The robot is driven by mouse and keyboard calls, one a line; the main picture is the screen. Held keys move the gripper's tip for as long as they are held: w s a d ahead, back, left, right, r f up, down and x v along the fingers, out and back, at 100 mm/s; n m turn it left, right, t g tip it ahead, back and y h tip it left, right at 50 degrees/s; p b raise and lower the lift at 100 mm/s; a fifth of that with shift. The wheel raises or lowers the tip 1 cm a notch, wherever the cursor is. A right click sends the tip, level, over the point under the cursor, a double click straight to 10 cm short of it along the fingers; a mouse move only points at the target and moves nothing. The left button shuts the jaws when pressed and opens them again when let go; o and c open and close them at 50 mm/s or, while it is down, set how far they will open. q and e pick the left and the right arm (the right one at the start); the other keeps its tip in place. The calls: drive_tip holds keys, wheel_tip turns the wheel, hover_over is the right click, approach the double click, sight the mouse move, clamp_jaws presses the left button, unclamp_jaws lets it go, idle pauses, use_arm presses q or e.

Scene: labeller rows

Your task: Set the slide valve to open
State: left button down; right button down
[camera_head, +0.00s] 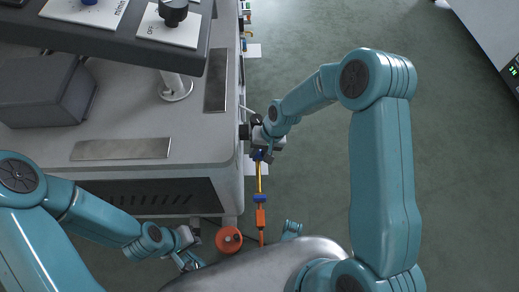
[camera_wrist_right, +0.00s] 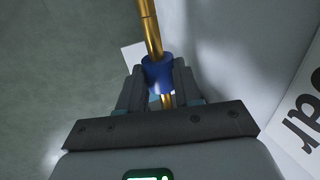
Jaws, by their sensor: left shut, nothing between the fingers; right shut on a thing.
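My right gripper (camera_head: 261,152) is at the right side of the machine, shut on a blue collar (camera_wrist_right: 158,73) around a brass rod (camera_wrist_right: 149,25). In the right wrist view the fingers (camera_wrist_right: 160,88) sit on either side of this collar. In the head view the rod (camera_head: 258,180) runs down to a second blue collar (camera_head: 260,199) and an orange piece (camera_head: 261,217). I cannot tell which marking stands for open. My left gripper (camera_head: 190,262) is shut and empty at the lower left, below the machine's front.
The grey machine (camera_head: 150,190) fills the left, with a knob (camera_head: 173,10) on its top panel. A round orange-red part (camera_head: 229,239) is near its lower corner. A lettered panel (camera_wrist_right: 300,120) is close on the right.

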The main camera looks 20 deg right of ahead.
drive_tip(key=c, duration=0.8)
unclamp_jaws()
drive_tip(key=shift+w+d, duration=0.1)
drive_tip(key=shift+w, duration=0.25)
drive_tip(key=shift+o, duration=0.2)
drive_tip(key=shift+s, duration=0.15)
drive_tip(key=p+v, duration=0.5)
drive_tip(key=v, duration=1.1)
drive_tip(key=shift+s+r, duration=0.15)
drive_tip(key=shift+s, duration=0.05)
drive_tip(key=shift+s, duration=0.15)
